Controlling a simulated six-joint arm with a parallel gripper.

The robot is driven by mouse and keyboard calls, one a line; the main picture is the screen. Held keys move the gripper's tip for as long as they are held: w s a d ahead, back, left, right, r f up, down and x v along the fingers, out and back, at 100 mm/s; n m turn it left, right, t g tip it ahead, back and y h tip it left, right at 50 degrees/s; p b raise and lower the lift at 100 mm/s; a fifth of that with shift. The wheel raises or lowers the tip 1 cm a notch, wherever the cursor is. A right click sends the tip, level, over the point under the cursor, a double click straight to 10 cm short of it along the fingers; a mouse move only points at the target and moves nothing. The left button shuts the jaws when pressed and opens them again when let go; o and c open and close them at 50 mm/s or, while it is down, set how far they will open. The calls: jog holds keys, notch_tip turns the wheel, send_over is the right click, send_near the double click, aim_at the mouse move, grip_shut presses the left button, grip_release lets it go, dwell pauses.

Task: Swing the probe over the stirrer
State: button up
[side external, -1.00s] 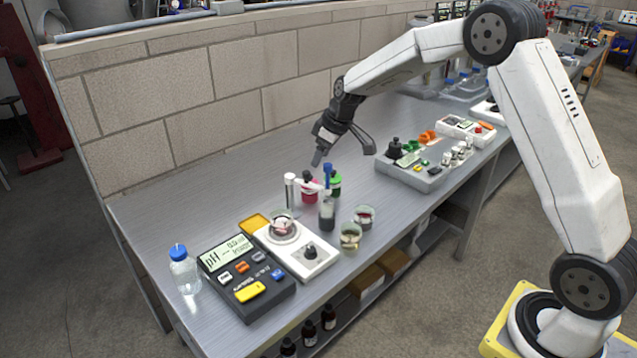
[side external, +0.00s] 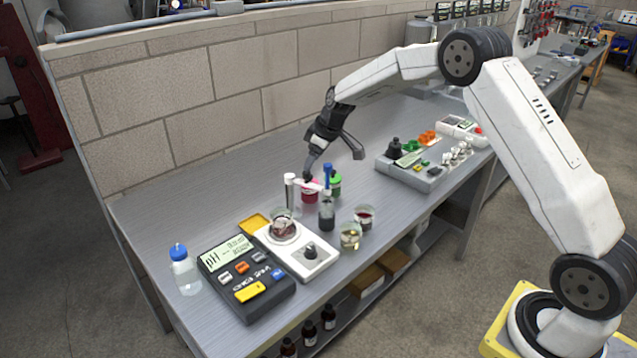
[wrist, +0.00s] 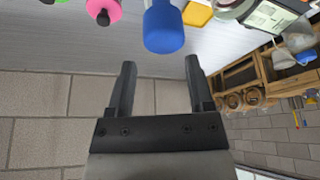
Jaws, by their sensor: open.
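The probe (side external: 327,173) has a blue top and stands upright at the end of a white swing arm (side external: 308,184) on a pale post (side external: 290,191). My gripper (side external: 334,168) is open and empty, close to the probe top. In the wrist view the blue top (wrist: 164,26) lies just beyond the fingertips, roughly in line with the gap of my gripper (wrist: 161,62).
A pH meter (side external: 245,279) and a blue-capped bottle (side external: 184,270) are at the left. A block wall (side external: 190,110) backs the bench.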

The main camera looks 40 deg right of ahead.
aim_at(306, 180)
jog(key=shift+x, duration=2.15)
grip_shut()
